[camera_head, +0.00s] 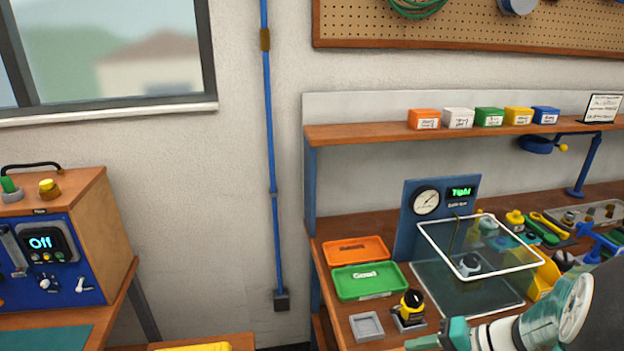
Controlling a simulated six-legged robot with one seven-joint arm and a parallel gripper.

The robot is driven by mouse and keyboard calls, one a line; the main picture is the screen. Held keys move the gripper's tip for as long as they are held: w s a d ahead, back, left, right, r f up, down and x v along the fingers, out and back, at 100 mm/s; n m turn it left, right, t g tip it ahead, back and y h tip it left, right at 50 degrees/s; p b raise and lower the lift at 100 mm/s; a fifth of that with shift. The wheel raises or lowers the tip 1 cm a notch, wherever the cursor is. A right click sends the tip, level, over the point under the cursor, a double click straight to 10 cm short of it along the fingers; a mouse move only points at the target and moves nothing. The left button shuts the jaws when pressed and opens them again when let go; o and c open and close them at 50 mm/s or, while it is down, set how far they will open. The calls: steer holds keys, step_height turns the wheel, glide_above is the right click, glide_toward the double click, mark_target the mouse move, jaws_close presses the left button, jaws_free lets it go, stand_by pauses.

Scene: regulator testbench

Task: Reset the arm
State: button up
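My arm reaches in from the bottom right corner, a white and teal link over the front of the workbench (340,308). My gripper (428,341) is at its left end, low in the picture and partly cut off by the bottom edge. Its teal fingertip parts show just below a small yellow and black device (411,306). I cannot tell whether the fingers are apart or closed, and no held object is visible. My arm hides part of the bench's right front.
An orange tray (340,248), a green tray (347,288) and a grey square tray (364,325) sit on the bench. A clear framed guard (468,277) stands before a blue gauge panel (408,228) reading "Tight". A blue control box (88,288) at left reads "Off".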

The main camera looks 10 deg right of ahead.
steer(key=s+a+r+n+h, duration=0.3)
steer(key=a+r+h, duration=0.1)
steer(key=a+r, duration=0.2)
steer(key=s+a+r+n+h, duration=0.3)
steer(key=a+r+n+h, duration=0.1)
steer(key=a+r, duration=0.3)
steer(key=shift+r+h, duration=0.4)
steer(key=shift+r, duration=0.1)
steer(key=shift+d, duration=0.2)
stand_by(0.5)
